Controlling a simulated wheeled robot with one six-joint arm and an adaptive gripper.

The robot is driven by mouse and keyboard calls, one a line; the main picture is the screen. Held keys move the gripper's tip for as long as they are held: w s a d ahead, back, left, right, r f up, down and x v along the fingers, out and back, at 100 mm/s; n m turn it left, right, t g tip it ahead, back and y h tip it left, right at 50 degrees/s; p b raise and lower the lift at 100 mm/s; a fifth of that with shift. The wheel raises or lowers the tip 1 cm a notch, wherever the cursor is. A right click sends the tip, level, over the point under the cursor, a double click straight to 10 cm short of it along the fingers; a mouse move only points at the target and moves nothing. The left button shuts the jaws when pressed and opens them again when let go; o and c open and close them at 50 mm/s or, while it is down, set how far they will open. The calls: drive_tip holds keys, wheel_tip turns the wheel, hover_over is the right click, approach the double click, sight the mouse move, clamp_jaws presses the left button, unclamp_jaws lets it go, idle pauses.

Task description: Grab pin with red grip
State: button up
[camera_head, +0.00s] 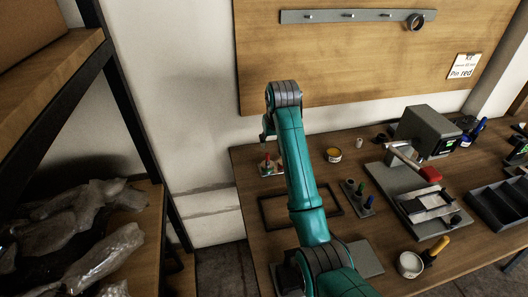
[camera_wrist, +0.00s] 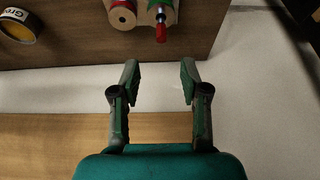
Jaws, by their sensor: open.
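The pin with the red grip (camera_wrist: 161,28) shows at the top middle of the wrist view, by a pale block (camera_wrist: 138,14) near the table's edge. In the head view, its small red grip (camera_head: 267,162) shows at the table's far left corner. My gripper (camera_wrist: 160,78) is open and empty, with its two fingers apart. In the wrist view the red grip lies beyond the fingertips, roughly in line with the gap between them, and is not touched. In the head view the gripper is partly hidden behind my arm, above and close to the pin.
A yellow-banded tin (camera_head: 333,155) is to the right. A dark frame (camera_head: 268,214) lies on the table. A wooden wall board (camera_head: 350,60) rises behind.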

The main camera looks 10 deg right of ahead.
sight(268, 154)
drive_tip(key=x, duration=1)
drive_tip(key=shift+w+a+f, duration=0.15)
drive_tip(key=shift+w+f, duration=0.1)
drive_tip(key=shift+f, duration=0.05)
drive_tip(key=shift+c, duration=0.2)
clamp_jaws()
